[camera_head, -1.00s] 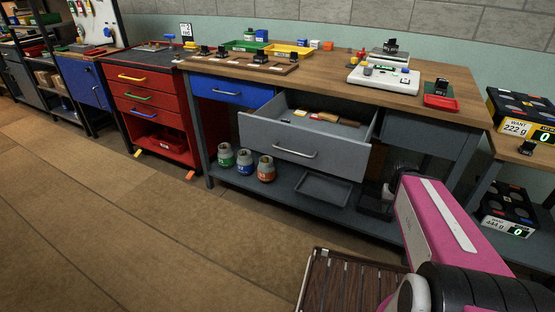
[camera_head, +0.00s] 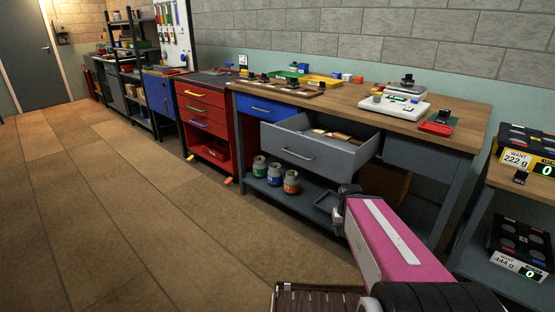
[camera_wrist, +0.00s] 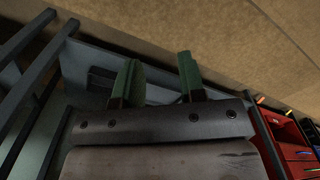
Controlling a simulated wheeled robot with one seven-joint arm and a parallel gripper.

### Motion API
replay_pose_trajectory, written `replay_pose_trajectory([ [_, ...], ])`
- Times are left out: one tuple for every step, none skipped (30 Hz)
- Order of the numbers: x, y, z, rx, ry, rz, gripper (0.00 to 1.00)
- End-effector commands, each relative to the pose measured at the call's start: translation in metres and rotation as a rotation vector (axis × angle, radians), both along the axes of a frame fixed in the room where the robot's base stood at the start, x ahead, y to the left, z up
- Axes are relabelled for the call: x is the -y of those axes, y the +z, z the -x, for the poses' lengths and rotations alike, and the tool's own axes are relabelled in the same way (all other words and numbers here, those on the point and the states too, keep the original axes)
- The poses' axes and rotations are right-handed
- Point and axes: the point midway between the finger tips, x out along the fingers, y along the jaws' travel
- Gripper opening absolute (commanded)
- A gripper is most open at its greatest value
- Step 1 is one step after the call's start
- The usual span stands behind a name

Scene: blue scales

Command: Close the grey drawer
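The grey drawer (camera_head: 300,152) is pulled well out of the workbench, with its silver bar handle (camera_head: 297,153) on the front. Several small items lie inside it. My gripper (camera_head: 338,205) shows small and dark at the end of my pink arm, below and to the right of the drawer front, apart from it in the picture. In the wrist view my gripper (camera_wrist: 160,68) has two green fingers spread apart with nothing between them. A blue-grey surface (camera_wrist: 88,62) lies beyond them; I cannot tell whether it is the drawer or the lower shelf.
The workbench (camera_head: 455,112) carries a white scale (camera_head: 395,107) and trays. A shut blue drawer (camera_head: 265,109) is left of the grey one. Three jars (camera_head: 275,175) stand on the lower shelf. A red cabinet (camera_head: 205,125) stands left. The floor (camera_head: 120,200) in front is clear.

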Motion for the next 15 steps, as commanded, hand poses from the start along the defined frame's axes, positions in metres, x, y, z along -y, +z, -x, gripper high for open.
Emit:
replay_pose_trajectory([
  [0.0,0.0,0.0,0.0,0.0,0.0,0.37],
  [0.0,0.0,0.0,0.0,0.002,0.002,0.37],
  [-0.002,0.001,-0.003,0.003,0.014,0.016,0.37],
  [-0.003,0.002,-0.004,0.004,0.021,0.025,0.37],
  [-0.004,0.002,-0.005,0.006,0.028,0.034,0.37],
  [-0.005,0.003,-0.006,0.008,0.038,0.046,0.37],
  [-0.006,0.004,-0.007,0.009,0.045,0.056,0.37],
  [-0.006,0.005,-0.008,0.011,0.052,0.067,0.37],
  [-0.008,0.006,-0.01,0.014,0.064,0.08,0.37],
  [-0.009,0.007,-0.012,0.016,0.072,0.093,0.37],
  [-0.011,0.008,-0.013,0.018,0.08,0.105,0.37],
  [-0.012,0.01,-0.015,0.022,0.094,0.123,0.37],
  [-0.013,0.011,-0.017,0.025,0.104,0.136,0.37],
  [-0.015,0.012,-0.019,0.028,0.115,0.151,0.37],
  [-0.018,0.015,-0.022,0.033,0.131,0.171,0.37],
])
